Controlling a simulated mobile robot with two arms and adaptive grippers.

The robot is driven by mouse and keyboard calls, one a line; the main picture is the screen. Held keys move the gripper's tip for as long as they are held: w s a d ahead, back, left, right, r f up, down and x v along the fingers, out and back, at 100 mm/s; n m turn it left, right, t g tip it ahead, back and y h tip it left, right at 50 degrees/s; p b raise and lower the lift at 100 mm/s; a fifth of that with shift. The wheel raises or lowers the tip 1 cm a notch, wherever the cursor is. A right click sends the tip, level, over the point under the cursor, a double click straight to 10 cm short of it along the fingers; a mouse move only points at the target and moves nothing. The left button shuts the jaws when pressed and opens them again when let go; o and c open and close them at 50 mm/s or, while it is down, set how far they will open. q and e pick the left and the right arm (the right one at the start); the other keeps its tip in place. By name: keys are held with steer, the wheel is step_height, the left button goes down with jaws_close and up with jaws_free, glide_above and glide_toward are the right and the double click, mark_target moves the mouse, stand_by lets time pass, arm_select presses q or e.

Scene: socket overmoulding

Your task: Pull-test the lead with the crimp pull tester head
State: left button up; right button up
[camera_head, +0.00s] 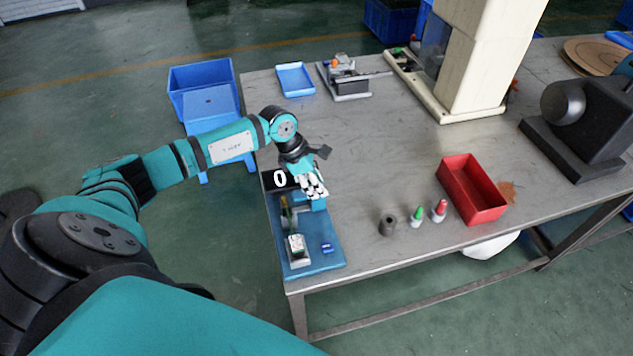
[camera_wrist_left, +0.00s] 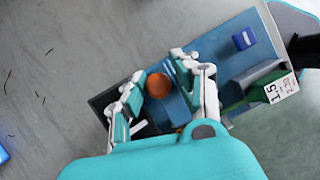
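The pull tester is a blue base plate (camera_head: 313,262) at the table's near left corner, with a black display (camera_head: 280,179) reading 0. My left gripper (camera_head: 314,188) is over its far end, beside the display. In the left wrist view the gripper (camera_wrist_left: 157,75) is open. A round orange part (camera_wrist_left: 158,85) shows between its fingers, with gaps on both sides; I cannot tell its height. A green and white block (camera_head: 297,248) stands on the plate, its printed label (camera_wrist_left: 281,88) facing the wrist camera. A small blue block (camera_head: 326,248) lies beside it. I cannot make out the lead.
A dark cylinder (camera_head: 387,225), a green-capped bottle (camera_head: 417,217), a red-capped bottle (camera_head: 439,211) and a red bin (camera_head: 470,190) stand to the right. A blue tray (camera_head: 295,80) and a grey fixture (camera_head: 347,80) lie at the back. The table's middle (camera_head: 390,150) is clear.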

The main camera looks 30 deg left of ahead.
mark_target(303, 193)
arm_select(q)
steer(key=shift+w+a+r, duration=0.15)
jaws_close()
steer(key=s+a, duration=0.3)
steer(key=shift+s+a+b, duration=0.1)
steer(key=shift+s+b, duration=0.1)
steer(key=shift+b, duration=0.1)
steer(key=shift+w, duration=0.1)
steer(key=o, duration=0.5)
jaws_free()
steer(key=shift+o, duration=1.5)
steer(key=shift+s+a, duration=0.1)
steer(key=shift+s, duration=0.1)
